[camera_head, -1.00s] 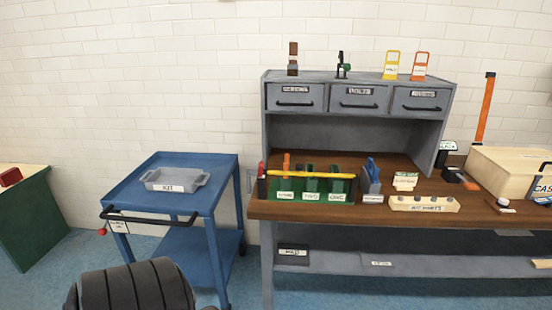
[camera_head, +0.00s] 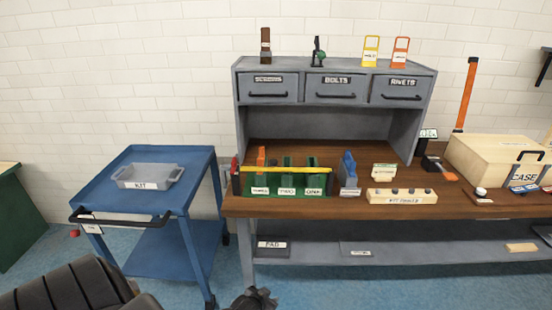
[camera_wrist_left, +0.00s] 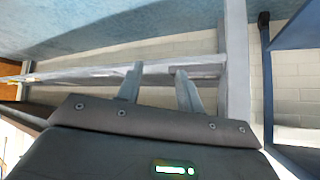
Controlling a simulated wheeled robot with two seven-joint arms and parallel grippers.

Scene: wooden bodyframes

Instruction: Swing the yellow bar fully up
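The yellow bar (camera_head: 285,169) lies flat across the front of the green rack (camera_head: 262,187) on the workbench. The rack has labels reading THREE, TWO and ONE. A red piece (camera_head: 235,172) stands at the bar's left end, and a dark post is at its right end. My left gripper (camera_head: 255,298) is at the bottom edge of the head view, below and in front of the bench, well apart from the bar. In the left wrist view its two fingers (camera_wrist_left: 160,88) are spread with nothing between them. My right gripper is not in view.
A blue cart (camera_head: 95,200) with a grey KIT tray (camera_head: 148,176) stands left of the workbench (camera_head: 300,207). Right of the rack are a blue holder (camera_head: 348,170), a pale labelled block (camera_head: 402,197) and a wooden case (camera_head: 490,158). Floor shows between cart and bench.

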